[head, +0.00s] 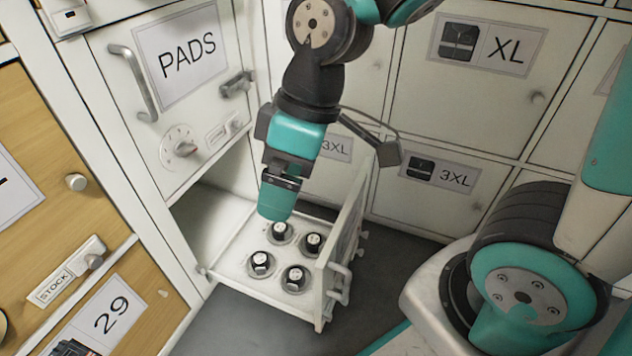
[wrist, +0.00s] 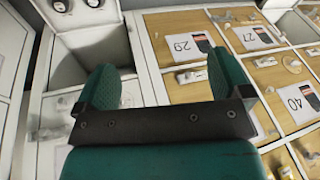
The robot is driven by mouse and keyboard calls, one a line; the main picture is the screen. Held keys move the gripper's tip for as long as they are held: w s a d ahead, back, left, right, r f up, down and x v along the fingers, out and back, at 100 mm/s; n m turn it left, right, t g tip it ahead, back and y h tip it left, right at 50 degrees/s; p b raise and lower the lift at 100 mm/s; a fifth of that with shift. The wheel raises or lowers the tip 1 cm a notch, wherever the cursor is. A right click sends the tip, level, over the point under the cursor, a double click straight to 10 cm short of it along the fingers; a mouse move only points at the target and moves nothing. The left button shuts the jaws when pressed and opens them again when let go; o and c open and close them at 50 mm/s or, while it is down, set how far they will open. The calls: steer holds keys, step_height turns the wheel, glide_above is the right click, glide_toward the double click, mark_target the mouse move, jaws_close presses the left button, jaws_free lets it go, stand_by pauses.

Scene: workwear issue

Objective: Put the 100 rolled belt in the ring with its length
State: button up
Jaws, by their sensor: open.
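An open white drawer (head: 232,262) holds several rings, each with a dark, pale-topped round item standing in it: back left (head: 280,231), back right (head: 313,241), front left (head: 261,263) and front right (head: 294,278). These may be rolled belts; their lengths are too small to read. My gripper (head: 277,206) hangs over the drawer's back left part, apart from the items as far as I can tell. In the wrist view my gripper (wrist: 166,82) is open with nothing between its fingers. Two items in rings (wrist: 62,7) (wrist: 94,3) show at that view's top left.
A PADS door (head: 180,60) with a handle and dial is above the drawer. Wooden fronts stand left, one labelled 29 (head: 112,316); the wrist view shows several, including 27 (wrist: 250,36) and 40 (wrist: 300,100). XL (head: 500,50) and 3XL (head: 453,178) lockers are behind.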

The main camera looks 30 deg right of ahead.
steer(key=s+r+m, duration=0.2)
steer(key=s+r, duration=0.1)
steer(key=s, duration=0.3)
steer(key=shift+s+d+r+m, duration=0.2)
steer(key=shift+r+m, duration=0.1)
steer(key=shift+m, duration=0.1)
steer(key=shift+w, duration=0.1)
stand_by(0.4)
